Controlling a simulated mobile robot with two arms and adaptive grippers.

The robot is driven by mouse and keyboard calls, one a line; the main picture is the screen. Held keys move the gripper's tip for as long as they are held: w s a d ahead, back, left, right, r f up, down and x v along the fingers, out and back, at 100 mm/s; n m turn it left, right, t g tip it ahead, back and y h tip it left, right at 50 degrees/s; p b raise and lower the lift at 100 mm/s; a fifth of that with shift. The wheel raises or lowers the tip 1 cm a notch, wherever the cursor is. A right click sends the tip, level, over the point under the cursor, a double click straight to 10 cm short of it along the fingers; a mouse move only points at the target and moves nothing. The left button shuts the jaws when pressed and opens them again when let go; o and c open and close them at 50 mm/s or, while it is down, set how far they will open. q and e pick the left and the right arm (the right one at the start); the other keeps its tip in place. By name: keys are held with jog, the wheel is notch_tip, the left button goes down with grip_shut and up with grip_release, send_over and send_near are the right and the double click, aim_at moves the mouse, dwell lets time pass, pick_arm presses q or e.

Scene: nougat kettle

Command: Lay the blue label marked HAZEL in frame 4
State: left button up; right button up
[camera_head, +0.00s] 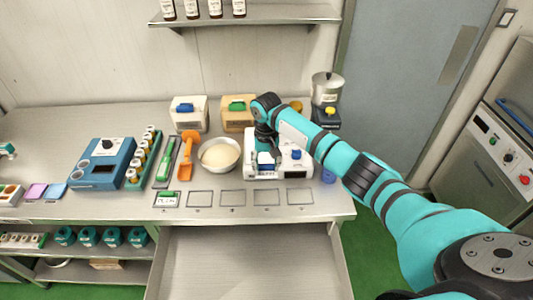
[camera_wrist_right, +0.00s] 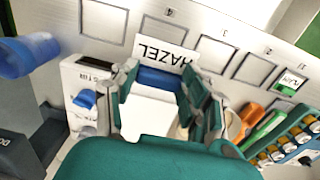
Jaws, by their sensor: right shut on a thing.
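My right gripper (camera_head: 266,150) is shut on the HAZEL label (camera_wrist_right: 163,52), a white plate with black letters and a blue grip bar (camera_wrist_right: 157,77) between the fingers. In the head view, the gripper is over the white machine, behind the row of frames. The label is mostly hidden there. Frame 4 (camera_head: 267,204) is empty on the counter's front strip. In the wrist view, the label overlaps part of frame 4's outline (camera_wrist_right: 148,22). The first frame on the left holds a green-gripped label (camera_head: 166,199).
The white machine (camera_head: 256,173) has a blue knob (camera_head: 296,154). Left of it are a white bowl (camera_head: 220,154), an orange scoop (camera_head: 187,155) and a blue device (camera_head: 102,165). A metal kettle (camera_head: 327,90) stands at the back right. An open drawer (camera_head: 245,260) is below the counter.

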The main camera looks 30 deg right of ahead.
jog(key=shift+f+b, duration=0.65)
jog(key=shift+f, duration=0.65)
jog(key=b, duration=0.7)
send_over(267, 195)
notch_tip(267, 195, down, 7)
jog(key=shift+w+f, duration=0.1)
jog(key=shift+f+b, duration=0.5)
jog(key=shift+f, duration=0.6)
jog(key=shift+a+p, duration=0.1)
jog(key=shift+p, duration=0.75)
jog(key=shift+f+p, duration=0.35)
jog(key=shift+p, duration=0.05)
dwell(0.4)
jog(key=o, duration=0.9)
jog(key=shift+o, duration=0.4)
